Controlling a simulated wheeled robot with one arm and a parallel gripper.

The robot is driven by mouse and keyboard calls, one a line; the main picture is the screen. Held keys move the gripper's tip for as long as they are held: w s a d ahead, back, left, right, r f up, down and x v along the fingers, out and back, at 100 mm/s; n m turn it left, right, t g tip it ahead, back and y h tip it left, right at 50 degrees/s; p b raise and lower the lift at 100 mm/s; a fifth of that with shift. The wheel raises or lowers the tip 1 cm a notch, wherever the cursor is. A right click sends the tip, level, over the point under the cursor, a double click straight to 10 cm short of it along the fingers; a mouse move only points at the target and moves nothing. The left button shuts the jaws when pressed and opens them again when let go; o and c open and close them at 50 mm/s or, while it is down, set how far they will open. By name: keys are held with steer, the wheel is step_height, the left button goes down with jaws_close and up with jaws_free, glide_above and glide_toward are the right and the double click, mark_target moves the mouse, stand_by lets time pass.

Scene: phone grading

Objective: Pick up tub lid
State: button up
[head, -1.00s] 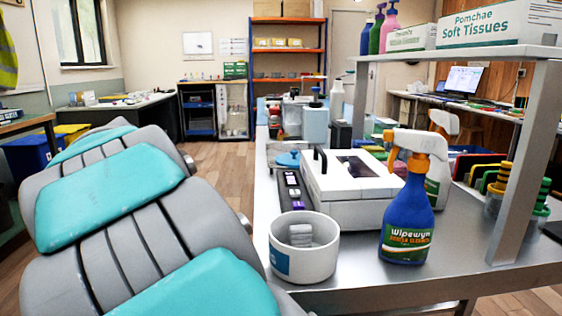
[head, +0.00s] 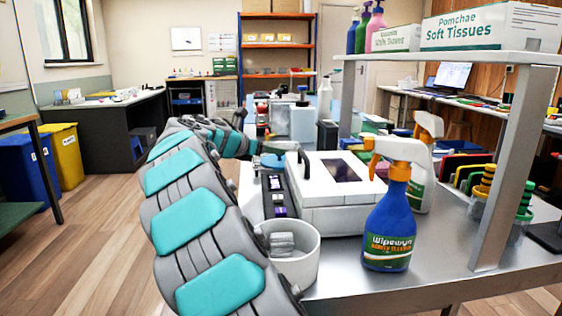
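My arm reaches forward along the left edge of the steel bench. My gripper (head: 268,149) is a small dark shape at its far end, beside the white boxy machine; whether its fingers are open or shut is too small to tell. A flat blue round piece (head: 270,160), possibly the tub lid, shows just below the gripper. I cannot tell whether they touch. An open white round tub (head: 306,262) with grey blocks inside stands at the near bench edge, partly hidden by my arm.
The white machine (head: 345,212) with a black handle stands right of the gripper. A dark strip device (head: 278,197) lies along its left side. A blue spray bottle (head: 390,225) stands nearer. A shelf (head: 440,62) with tissue boxes overhangs the right. Floor on the left is clear.

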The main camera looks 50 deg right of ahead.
mark_target(280, 157)
steer(key=x, duration=0.5)
steer(key=shift+f, duration=0.4)
jaws_close()
